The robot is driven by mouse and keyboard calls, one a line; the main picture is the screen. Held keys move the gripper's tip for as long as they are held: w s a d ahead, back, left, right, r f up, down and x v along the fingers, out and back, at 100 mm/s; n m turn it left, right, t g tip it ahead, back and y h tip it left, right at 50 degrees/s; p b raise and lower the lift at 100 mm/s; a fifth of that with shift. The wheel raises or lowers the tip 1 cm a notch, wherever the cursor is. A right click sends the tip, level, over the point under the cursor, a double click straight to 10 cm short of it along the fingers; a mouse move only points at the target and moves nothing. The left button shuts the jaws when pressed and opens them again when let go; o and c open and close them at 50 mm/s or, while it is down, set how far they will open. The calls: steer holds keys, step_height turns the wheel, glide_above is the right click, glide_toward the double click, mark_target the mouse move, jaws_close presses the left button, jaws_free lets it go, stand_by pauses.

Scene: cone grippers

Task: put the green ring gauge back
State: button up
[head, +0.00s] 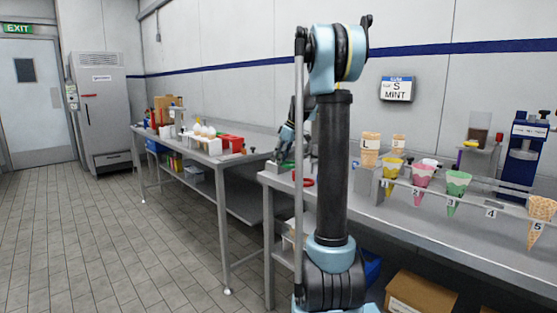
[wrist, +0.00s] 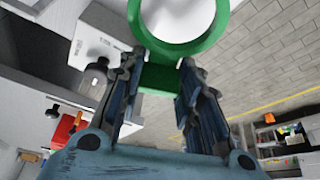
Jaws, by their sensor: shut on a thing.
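The green ring gauge (wrist: 180,50) fills the top of the wrist view. It is a round ring with a short flat handle. My gripper (wrist: 160,70) is shut on that handle, with one finger on each side and the ring sticking out beyond the fingertips. In the head view my gripper (head: 288,152) is partly hidden behind my arm, over the near-left end of the right bench. A small green patch of the gauge (head: 287,165) shows below it, close to a pale grey block (head: 274,173). I cannot tell whether they touch.
A red ring (head: 307,182) lies on the right bench (head: 395,208) beside the block. A rack with numbered slots (head: 470,203) holds coloured cones to the right. The left bench (head: 235,158) carries red and white containers. The tiled floor (head: 110,235) is clear.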

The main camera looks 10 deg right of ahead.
steer(key=shift+f, duration=0.55)
steer(key=o, duration=1)
steer(key=shift+r, duration=0.5)
steer(key=v, duration=1.2)
steer(key=s+a+f+m+h, duration=0.1)
steer(key=s+f+m, duration=0.25)
steer(key=s, duration=0.85)
steer(key=s+a+f+m+h, duration=0.15)
steer(key=s+f, duration=0.35)
steer(key=s, duration=0.6)
steer(key=s+f+m, duration=0.2)
steer(key=s+f, duration=0.4)
steer(key=s, duration=0.1)
steer(key=s+d+f+m+h, duration=0.1)
steer(key=s+f+m, duration=0.1)
steer(key=s+f, duration=0.5)
steer(key=s+f+m, duration=0.2)
steer(key=s+f, duration=0.4)
steer(key=s, duration=0.1)
steer(key=shift+d+f+m+h, duration=0.25)
steer(key=shift+d+f+m, duration=0.05)
